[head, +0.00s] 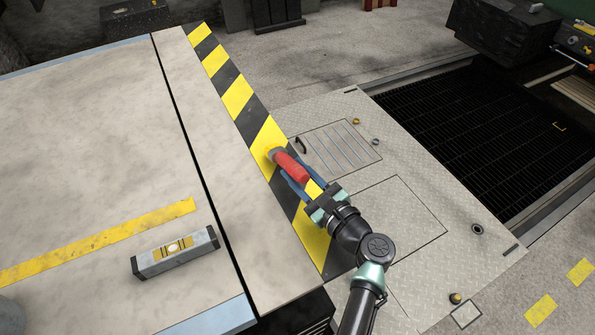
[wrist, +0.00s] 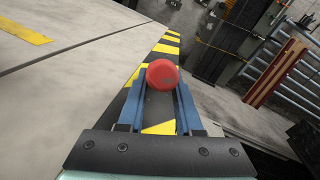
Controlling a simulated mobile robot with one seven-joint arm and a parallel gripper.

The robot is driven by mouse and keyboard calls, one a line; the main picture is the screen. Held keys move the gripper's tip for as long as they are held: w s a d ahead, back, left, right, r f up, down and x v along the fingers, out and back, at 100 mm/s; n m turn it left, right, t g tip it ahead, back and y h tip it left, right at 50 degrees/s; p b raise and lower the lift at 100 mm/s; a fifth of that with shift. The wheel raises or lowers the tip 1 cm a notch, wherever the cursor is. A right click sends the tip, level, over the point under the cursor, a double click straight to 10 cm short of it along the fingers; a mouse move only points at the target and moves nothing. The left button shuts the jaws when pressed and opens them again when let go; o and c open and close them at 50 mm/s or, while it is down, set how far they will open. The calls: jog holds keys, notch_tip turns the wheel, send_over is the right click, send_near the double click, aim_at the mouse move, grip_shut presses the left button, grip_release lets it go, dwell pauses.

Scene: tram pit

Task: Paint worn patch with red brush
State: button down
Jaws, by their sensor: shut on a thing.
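The red brush (head: 290,166) is between the blue fingers of my gripper (head: 295,176), which is shut on it. I cannot tell whether the brush head touches the surface. In the wrist view, the round red end of the brush (wrist: 162,74) shows between the blue fingers of my gripper (wrist: 162,90). It covers part of the stripe behind it. I cannot make out the worn patch clearly; the brush and gripper hide part of the stripe.
A spirit level (head: 175,252) lies on the pale slab at the lower left, near a yellow line (head: 100,243). A ribbed metal plate (head: 338,150) lies right of the stripe. A dark grating (head: 470,125) covers the pit at the right, with a black block (head: 500,40) behind it.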

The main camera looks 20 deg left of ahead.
jog(key=shift+f, duration=0.25)
jog(key=shift+s+a+f+p+v, duration=0.15)
jog(key=shift+p+v, duration=0.7)
jog(key=shift+v, duration=0.9)
jog(key=shift+s+a+f+p+v, duration=0.1)
jog(key=shift+s+p+v, duration=0.15)
jog(key=shift+p+v, duration=1.05)
jog(key=shift+s+a+f+p+v, duration=0.1)
jog(key=shift+s+p+v, duration=0.2)
jog(key=shift+v, duration=1.85)
jog(key=shift+p+v, duration=0.85)
jog(key=shift+v, duration=1.5)
jog(key=shift+s+d+f, duration=0.15)
jog(key=shift+s+d, duration=0.4)
jog(key=shift+s, duration=0.2)
